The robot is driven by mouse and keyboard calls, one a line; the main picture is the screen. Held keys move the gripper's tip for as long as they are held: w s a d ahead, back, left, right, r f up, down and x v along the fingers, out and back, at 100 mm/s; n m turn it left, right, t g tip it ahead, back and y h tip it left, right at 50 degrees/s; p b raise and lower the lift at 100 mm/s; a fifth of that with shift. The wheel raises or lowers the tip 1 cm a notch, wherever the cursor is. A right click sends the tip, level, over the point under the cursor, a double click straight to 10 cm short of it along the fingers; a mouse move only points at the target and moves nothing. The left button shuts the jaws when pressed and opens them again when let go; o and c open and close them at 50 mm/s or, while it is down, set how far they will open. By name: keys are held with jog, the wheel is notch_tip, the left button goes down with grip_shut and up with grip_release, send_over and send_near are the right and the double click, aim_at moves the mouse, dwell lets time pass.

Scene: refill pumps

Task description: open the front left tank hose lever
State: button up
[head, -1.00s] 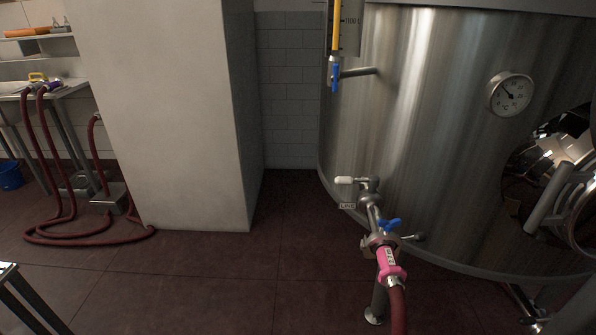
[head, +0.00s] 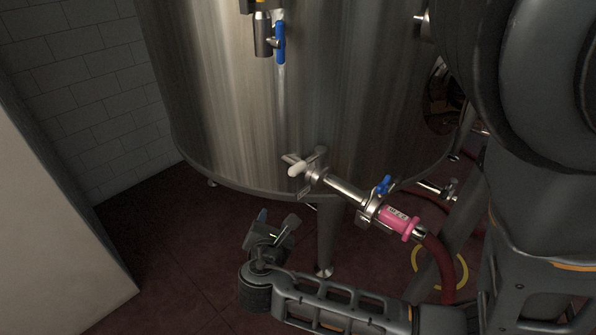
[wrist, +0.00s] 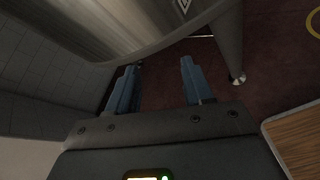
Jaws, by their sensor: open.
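A steel tank (head: 240,110) fills the upper middle of the head view. A pipe (head: 345,190) comes from its lower front, with a white-tipped lever (head: 296,168) at the tank end. A small blue lever (head: 383,185) sits further along, before a pink sleeve (head: 398,222) and red hose (head: 440,265). My gripper (head: 277,218) is open and empty, below and left of the white-tipped lever, apart from it. The wrist view shows both blue-grey fingers (wrist: 158,72) spread with nothing between them; neither lever is clear there.
A tank leg (head: 328,235) stands right of my gripper. A blue-handled valve (head: 280,42) hangs on the tank above. A white block (head: 50,210) stands at left. Dark red floor (head: 170,260) between block and tank is clear.

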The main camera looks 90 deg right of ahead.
aim_at(290, 174)
jog(key=d+r+m+g, duration=0.35)
jog(key=r+g, duration=0.55)
jog(key=g, duration=0.3)
jog(key=x, duration=0.8)
jog(key=shift+s+b, duration=0.15)
jog(key=shift+b, duration=0.2)
grip_shut()
jog(key=shift+a, duration=0.1)
